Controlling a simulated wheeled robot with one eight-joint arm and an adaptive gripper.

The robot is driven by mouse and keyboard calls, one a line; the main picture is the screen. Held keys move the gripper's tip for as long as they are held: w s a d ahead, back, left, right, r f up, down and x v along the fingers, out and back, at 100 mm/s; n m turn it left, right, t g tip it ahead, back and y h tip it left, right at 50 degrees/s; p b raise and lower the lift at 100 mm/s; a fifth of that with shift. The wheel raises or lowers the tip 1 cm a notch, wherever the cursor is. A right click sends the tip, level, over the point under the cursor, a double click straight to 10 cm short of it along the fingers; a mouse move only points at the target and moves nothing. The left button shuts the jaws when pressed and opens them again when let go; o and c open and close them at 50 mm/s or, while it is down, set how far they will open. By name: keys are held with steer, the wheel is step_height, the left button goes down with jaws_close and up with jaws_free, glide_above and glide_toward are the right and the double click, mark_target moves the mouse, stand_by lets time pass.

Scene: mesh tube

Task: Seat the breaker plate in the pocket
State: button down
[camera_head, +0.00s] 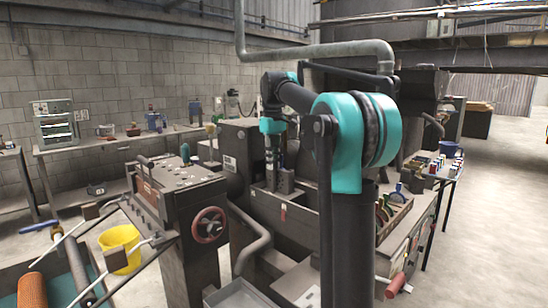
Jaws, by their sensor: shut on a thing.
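My gripper (272,182) points down over the dark machine, at the end of my black and teal arm. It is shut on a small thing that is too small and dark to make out. A grey block (286,181) shows right beside the fingertips; I cannot tell whether they touch. I cannot pick out the breaker plate for certain. The pocket is not clearly visible either; the dark machine block (238,147) stands just left of my gripper.
A machine with a red handwheel (209,225) stands at left. A yellow bucket (119,247) is beside it. A rack of discs (395,212) lies on the bench at right, partly hidden by my arm. A side table (441,168) holds small jars. The aisle at far right is clear.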

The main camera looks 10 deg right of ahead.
glide_above(273, 193)
steer(key=shift+w+d+f, duration=0.1)
steer(key=shift+w+f, duration=0.1)
steer(key=shift+f, duration=0.95)
steer(key=shift+w+f, duration=0.15)
steer(key=shift+f, duration=1.05)
steer(key=c, duration=1.5)
jaws_free()
steer(key=shift+o, duration=0.2)
step_height(273, 193, up, 12)
steer(key=shift+r, duration=0.1)
